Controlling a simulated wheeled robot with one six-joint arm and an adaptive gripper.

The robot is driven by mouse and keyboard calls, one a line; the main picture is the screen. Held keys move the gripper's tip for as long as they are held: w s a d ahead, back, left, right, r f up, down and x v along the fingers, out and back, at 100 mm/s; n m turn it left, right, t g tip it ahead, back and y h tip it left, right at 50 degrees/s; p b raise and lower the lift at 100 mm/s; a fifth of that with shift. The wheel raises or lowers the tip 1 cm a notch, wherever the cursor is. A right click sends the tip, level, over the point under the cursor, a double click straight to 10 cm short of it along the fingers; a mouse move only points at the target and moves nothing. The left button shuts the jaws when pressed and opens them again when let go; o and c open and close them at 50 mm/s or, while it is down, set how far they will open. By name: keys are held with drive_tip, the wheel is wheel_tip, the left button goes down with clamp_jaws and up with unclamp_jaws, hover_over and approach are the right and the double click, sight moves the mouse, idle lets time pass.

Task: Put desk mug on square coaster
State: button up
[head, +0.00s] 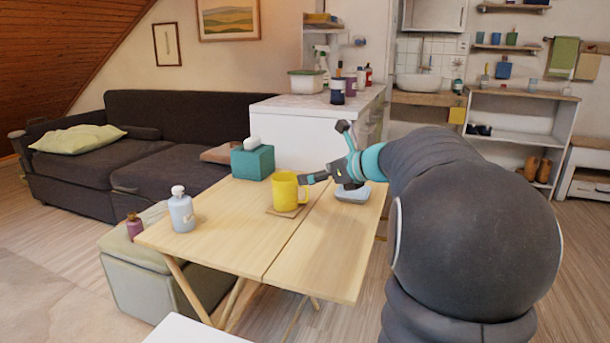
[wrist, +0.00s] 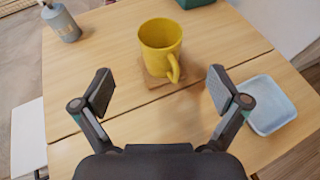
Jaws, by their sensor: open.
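The yellow desk mug (head: 284,191) stands upright on the wooden table, on the square brown coaster (head: 283,212). In the wrist view the mug (wrist: 160,42) covers most of the coaster (wrist: 151,80), and the coaster's near edge and corners show around its base. The mug's handle points toward my gripper and to the right in that view. My gripper (wrist: 159,92) is open and empty, its two fingers spread wide, with the mug ahead of it and apart from both fingers. In the head view my gripper (head: 323,155) is just right of the mug.
A teal tissue box (head: 253,161) stands behind the mug. A pale bottle (head: 181,212) is at the table's left. A blue-grey dish (wrist: 269,106) lies right of my gripper. The table's front (head: 245,240) is clear.

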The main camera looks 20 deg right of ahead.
drive_tip(key=shift+s+d+r, duration=0.15)
drive_tip(key=shift+s+r, duration=0.05)
drive_tip(key=shift+s, duration=0.25)
drive_tip(key=s+a+f+n+g, duration=0.1)
drive_tip(key=s+a+f+n, duration=0.1)
drive_tip(key=s+a+n, duration=0.2)
drive_tip(key=s+a+f+n+g, duration=0.1)
drive_tip(key=s+a+n+g, duration=0.1)
drive_tip(key=s+a+n, duration=0.3)
drive_tip(key=s+a+f+n+g, duration=0.2)
drive_tip(key=s+a+n, duration=0.3)
drive_tip(key=a, duration=0.3)
drive_tip(key=shift+s+a+f+n+h, duration=0.1)
drive_tip(key=shift+f+n+h, duration=0.2)
drive_tip(key=s+a+f+n+g+h, duration=0.1)
drive_tip(key=s+f+n, duration=0.3)
drive_tip(key=s+n, duration=0.4)
drive_tip(key=s+a+f+n+g+h, duration=0.1)
drive_tip(key=s+f+n+h, duration=0.2)
drive_tip(key=s+n, duration=0.6)
drive_tip(key=shift+s+a+f, duration=0.15)
drive_tip(key=shift+s+f, duration=0.05)
drive_tip(key=shift+f, duration=0.65)
wheel_tip(320, 180, up, 3)
drive_tip(key=p, duration=0.2)
drive_tip(key=shift+f+p, duration=0.1)
drive_tip(key=shift+p, duration=0.3)
